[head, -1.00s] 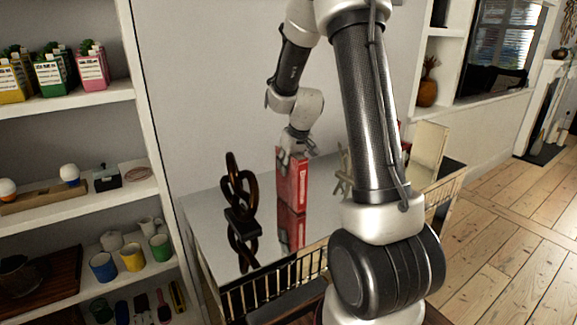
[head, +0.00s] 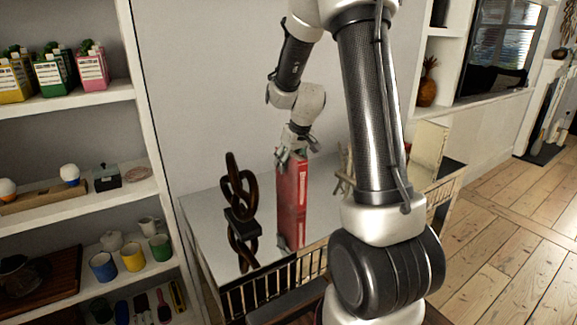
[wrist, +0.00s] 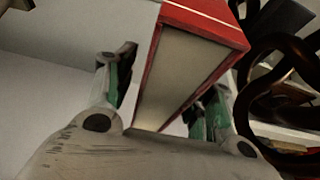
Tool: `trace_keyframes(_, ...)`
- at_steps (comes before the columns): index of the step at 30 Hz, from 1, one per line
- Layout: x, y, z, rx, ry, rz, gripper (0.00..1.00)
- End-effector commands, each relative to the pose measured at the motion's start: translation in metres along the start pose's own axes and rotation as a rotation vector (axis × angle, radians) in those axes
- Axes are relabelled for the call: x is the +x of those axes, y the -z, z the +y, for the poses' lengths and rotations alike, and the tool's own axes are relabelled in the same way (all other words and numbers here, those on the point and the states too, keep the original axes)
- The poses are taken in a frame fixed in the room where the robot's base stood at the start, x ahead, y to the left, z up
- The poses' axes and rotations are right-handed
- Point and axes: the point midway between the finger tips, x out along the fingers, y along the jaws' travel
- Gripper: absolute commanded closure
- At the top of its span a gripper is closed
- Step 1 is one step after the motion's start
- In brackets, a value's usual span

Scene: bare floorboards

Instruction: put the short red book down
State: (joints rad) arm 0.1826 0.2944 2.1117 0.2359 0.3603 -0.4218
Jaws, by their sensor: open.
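The short red book (head: 292,182) stands upright on the mirrored table top (head: 213,207), and its reflection runs straight down from its foot. My gripper (head: 291,157) is at the book's top edge, with its fingers open around it. In the wrist view the red book (wrist: 192,62) lies between the two fingers of my gripper (wrist: 165,95). A gap shows between the left finger and the book. The right finger is close to the book and partly hidden by it, so contact there cannot be told.
A dark knotted sculpture (head: 239,200) stands left of the book, also close by in the wrist view (wrist: 275,75). A pale branching object (head: 343,168) and a cream upright object (head: 428,150) are to the right. Shelves with mugs and plants (head: 75,200) stand left.

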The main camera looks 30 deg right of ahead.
Motion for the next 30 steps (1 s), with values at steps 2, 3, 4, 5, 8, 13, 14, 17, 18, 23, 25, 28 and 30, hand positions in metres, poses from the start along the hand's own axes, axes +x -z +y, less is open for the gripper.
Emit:
trace_keyframes(2, -0.018, 0.001, 0.001, -0.001, -0.002, 0.006, 0.47)
trace_keyframes(3, -0.028, 0.001, 0.001, 0.0, -0.002, 0.006, 0.47)
trace_keyframes(4, -0.035, 0.001, 0.0, 0.0, -0.002, 0.005, 0.47)
trace_keyframes(5, -0.042, 0.001, 0.001, 0.0, -0.002, 0.006, 0.47)
trace_keyframes(8, -0.064, 0.001, 0.001, 0.0, -0.002, 0.005, 0.47)
trace_keyframes(13, -0.092, 0.0, 0.0, 0.0, -0.001, 0.003, 0.47)
trace_keyframes(14, -0.095, 0.0, 0.0, 0.0, -0.001, 0.002, 0.47)
trace_keyframes(17, -0.105, -0.001, -0.001, -0.001, -0.001, 0.002, 0.47)
trace_keyframes(18, -0.111, -0.004, -0.004, -0.002, 0.0, 0.002, 0.47)
trace_keyframes(23, -0.162, -0.036, -0.031, -0.004, 0.006, 0.006, 0.47)
trace_keyframes(25, -0.19, -0.064, -0.046, -0.001, 0.009, 0.002, 0.47)
trace_keyframes(28, -0.223, -0.109, -0.064, 0.004, 0.007, -0.002, 0.47)
trace_keyframes(30, -0.239, -0.14, -0.072, 0.011, 0.004, -0.007, 0.47)
